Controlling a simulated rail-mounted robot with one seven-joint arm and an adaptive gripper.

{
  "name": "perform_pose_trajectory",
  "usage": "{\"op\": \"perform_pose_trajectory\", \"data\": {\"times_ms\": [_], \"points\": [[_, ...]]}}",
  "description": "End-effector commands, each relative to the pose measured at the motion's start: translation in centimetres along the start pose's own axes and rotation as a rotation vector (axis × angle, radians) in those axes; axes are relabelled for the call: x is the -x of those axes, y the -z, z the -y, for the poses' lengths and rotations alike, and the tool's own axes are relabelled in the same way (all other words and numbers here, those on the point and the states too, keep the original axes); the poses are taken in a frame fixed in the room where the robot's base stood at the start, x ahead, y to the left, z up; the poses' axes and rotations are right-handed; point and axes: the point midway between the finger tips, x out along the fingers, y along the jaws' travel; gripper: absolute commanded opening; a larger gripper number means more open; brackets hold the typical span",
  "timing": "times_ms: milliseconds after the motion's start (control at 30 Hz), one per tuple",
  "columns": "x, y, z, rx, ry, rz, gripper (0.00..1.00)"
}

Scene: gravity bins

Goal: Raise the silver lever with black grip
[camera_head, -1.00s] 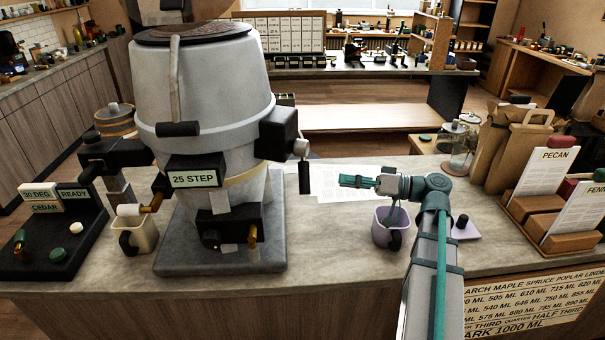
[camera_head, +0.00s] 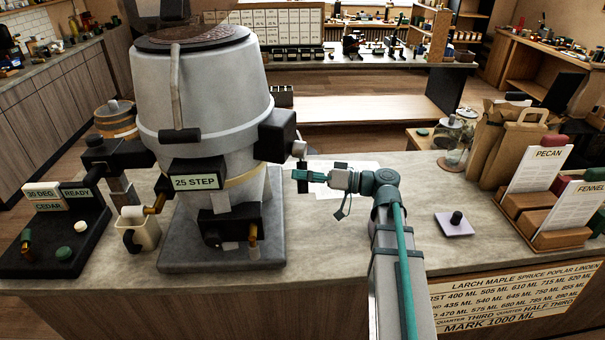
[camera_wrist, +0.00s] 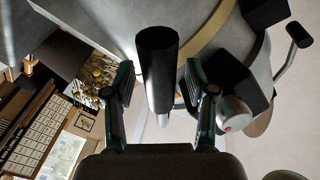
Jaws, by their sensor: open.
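The silver lever (camera_head: 299,149) hangs from a black block on the right side of the large grey machine (camera_head: 205,85). Its black grip points down, partly covered by my gripper (camera_head: 297,175) in the head view. In the wrist view the black grip (camera_wrist: 157,52) stands between the two spread fingers of my gripper (camera_wrist: 160,78), with the silver shaft running on below it. The fingers are open, with a gap visible on each side of the grip.
Another silver lever with a black grip (camera_head: 180,136) hangs at the machine's front. A cream mug (camera_head: 139,232) stands left. A lilac plate with a black knob (camera_head: 456,222) lies right of my arm. Recipe-card holders (camera_head: 540,205) stand at the right. Paper lies behind my gripper.

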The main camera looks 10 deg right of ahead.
Motion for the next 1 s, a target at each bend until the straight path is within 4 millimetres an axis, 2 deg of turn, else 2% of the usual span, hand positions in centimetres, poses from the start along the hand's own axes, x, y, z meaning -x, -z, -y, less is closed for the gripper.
{"op": "perform_pose_trajectory", "data": {"times_ms": [233, 267, 500, 600, 1000], "points": [[-0.07, 0.0, -0.04, 0.0, -0.001, 0.0, 0.56], [-0.06, 0.0, -0.04, 0.0, -0.001, 0.0, 0.52], [-0.04, 0.0, -0.02, 0.0, -0.001, 0.0, 0.12], [-0.04, 0.0, -0.02, 0.0, -0.001, -0.001, 0.0], [-0.06, -0.1, -0.27, 0.01, 0.001, -0.002, 0.0]]}}
